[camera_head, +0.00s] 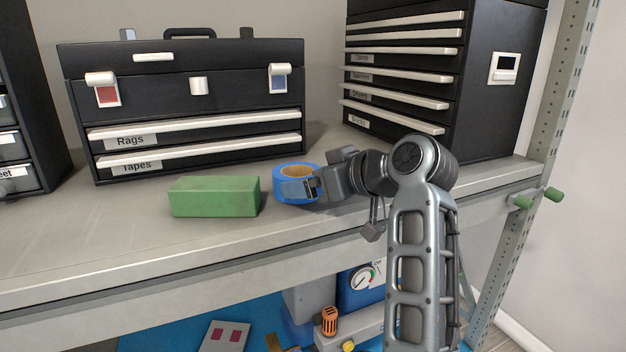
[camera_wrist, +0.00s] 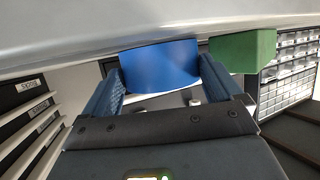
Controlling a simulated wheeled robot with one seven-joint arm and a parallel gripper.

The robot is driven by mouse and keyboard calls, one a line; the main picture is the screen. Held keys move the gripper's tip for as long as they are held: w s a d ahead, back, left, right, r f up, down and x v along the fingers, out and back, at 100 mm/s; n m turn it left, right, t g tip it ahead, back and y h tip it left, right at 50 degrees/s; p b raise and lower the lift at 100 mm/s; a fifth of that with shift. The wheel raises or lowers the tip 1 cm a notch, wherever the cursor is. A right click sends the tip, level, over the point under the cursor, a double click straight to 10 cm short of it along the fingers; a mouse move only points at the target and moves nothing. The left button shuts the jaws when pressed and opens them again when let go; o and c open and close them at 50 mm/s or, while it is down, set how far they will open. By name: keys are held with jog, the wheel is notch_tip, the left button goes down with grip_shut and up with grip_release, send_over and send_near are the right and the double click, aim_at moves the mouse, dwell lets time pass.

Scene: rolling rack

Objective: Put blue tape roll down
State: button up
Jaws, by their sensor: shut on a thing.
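The blue tape roll (camera_head: 291,186) is at the shelf top, just right of the green block, in front of the black toolbox. My gripper (camera_head: 308,187) comes in from the right and is shut on the roll's side. In the wrist view the blue roll (camera_wrist: 160,68) sits between my two fingers (camera_wrist: 162,85). The roll lies flat, its hole facing up in the head view. It looks to be at or very close to the shelf surface; I cannot tell whether it touches.
The green block (camera_head: 214,196) lies close to the roll's left on the grey shelf (camera_head: 120,235). A black toolbox (camera_head: 185,100) with drawers stands behind. A black drawer cabinet (camera_head: 490,75) stands at the back right. The shelf front left of the block is clear.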

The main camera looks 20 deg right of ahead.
jog(key=o, duration=0.8)
jog(key=v, duration=1.2)
jog(key=shift+r+p, duration=0.2)
jog(key=shift+p, duration=0.1)
jog(key=s+d+f+m+h, duration=0.1)
jog(key=s+f+m+h, duration=0.15)
jog(key=s+f, duration=0.7)
jog(key=s+d+f+m+h, duration=0.1)
jog(key=s+f+h, duration=0.35)
jog(key=f, duration=0.85)
jog(key=s+a, duration=0.2)
jog(key=s, duration=0.6)
jog(key=s+a+r+t+y, duration=0.1)
jog(key=s+a, duration=0.1)
jog(key=s, duration=0.7)
jog(key=s+a+m+t, duration=0.1)
jog(key=s+a, duration=0.2)
jog(key=s, duration=0.6)
jog(key=shift+s+r+y, duration=0.15)
jog(key=shift+y, duration=0.15)
